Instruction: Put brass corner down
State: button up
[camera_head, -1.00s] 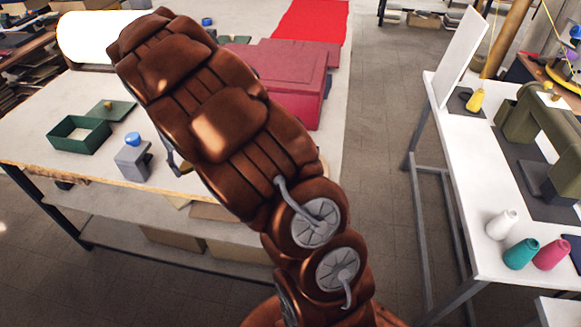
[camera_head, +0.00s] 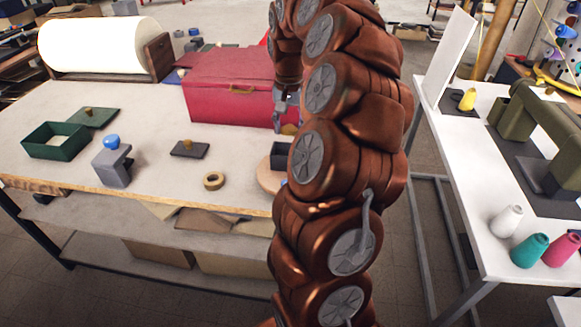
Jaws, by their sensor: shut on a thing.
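My gripper (camera_head: 280,118) hangs from the copper-coloured arm in front of the right part of the crimson box (camera_head: 225,102). It is shut on a small brass-coloured piece, the brass corner (camera_head: 289,129), of which only a little shows beside the fingers. The arm hides the rest of the grip and the box's right end. A small dark open box (camera_head: 281,156) stands just below the gripper in the picture, partly behind the arm. A round pale wooden disc (camera_head: 267,179) lies by it, also partly hidden. I cannot tell whether the brass corner touches anything.
On the table (camera_head: 165,190) are a dark lid with a brass knob (camera_head: 190,149), a tape ring (camera_head: 213,181), a grey block with a blue knob (camera_head: 112,164), a green box (camera_head: 54,141) and a green lid (camera_head: 94,118).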

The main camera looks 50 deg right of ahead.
jog(key=shift+s+d+f, duration=0.2)
jog(key=shift+f, duration=0.2)
notch_tip(320, 180, down, 9)
jog(key=p, duration=0.3)
jog(key=shift+p, duration=0.35)
jog(key=shift+f, duration=0.2)
jog(key=shift+f+b, duration=0.15)
jog(key=shift+b, duration=0.15)
jog(key=o, duration=0.7)
